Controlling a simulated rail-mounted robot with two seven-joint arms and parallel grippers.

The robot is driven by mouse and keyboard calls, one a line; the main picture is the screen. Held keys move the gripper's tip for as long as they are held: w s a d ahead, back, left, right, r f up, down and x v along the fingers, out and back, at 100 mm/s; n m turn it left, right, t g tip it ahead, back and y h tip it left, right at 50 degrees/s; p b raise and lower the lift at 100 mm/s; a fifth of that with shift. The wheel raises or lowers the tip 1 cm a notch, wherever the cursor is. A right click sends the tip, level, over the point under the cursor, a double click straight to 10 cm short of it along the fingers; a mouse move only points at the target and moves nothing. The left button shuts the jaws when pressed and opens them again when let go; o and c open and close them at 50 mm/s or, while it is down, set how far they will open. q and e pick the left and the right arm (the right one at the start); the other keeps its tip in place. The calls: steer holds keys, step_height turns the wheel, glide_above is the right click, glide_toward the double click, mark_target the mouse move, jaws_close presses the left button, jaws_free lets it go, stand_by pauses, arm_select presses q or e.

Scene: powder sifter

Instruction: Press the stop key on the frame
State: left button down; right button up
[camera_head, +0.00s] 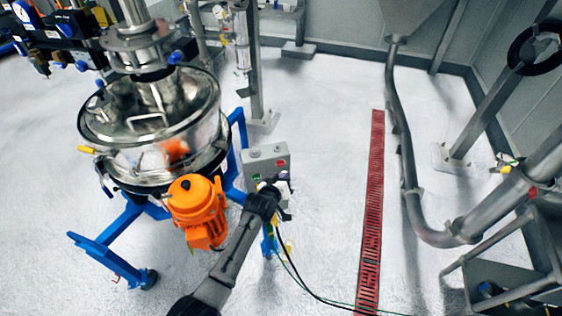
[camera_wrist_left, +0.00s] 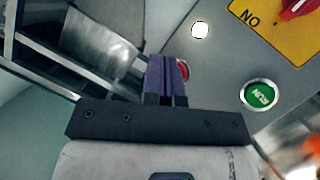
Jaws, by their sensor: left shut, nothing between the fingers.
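The grey control box (camera_head: 264,160) is on the blue frame (camera_head: 238,140) beside the sifter. My left gripper (camera_head: 284,186) is at the box's lower right. In the left wrist view my left gripper (camera_wrist_left: 166,62) has its purple fingers shut and empty, with the red stop key (camera_wrist_left: 184,69) just behind them, mostly hidden. Contact cannot be told. The green RUN key (camera_wrist_left: 259,95) is to the right. My right gripper is not in view.
The box also carries a white lamp (camera_wrist_left: 200,29) and a yellow plate (camera_wrist_left: 256,22) with a red knob (camera_wrist_left: 297,7). An orange motor (camera_head: 197,208) and the steel sifter (camera_head: 150,130) stand left of my arm. Floor right of the box is clear up to a red grate (camera_head: 372,200).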

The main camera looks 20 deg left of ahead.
arm_select(q)
steer(key=shift+s+d+p, duration=0.95)
steer(key=shift+s+p, duration=0.05)
steer(key=shift+s, duration=0.25)
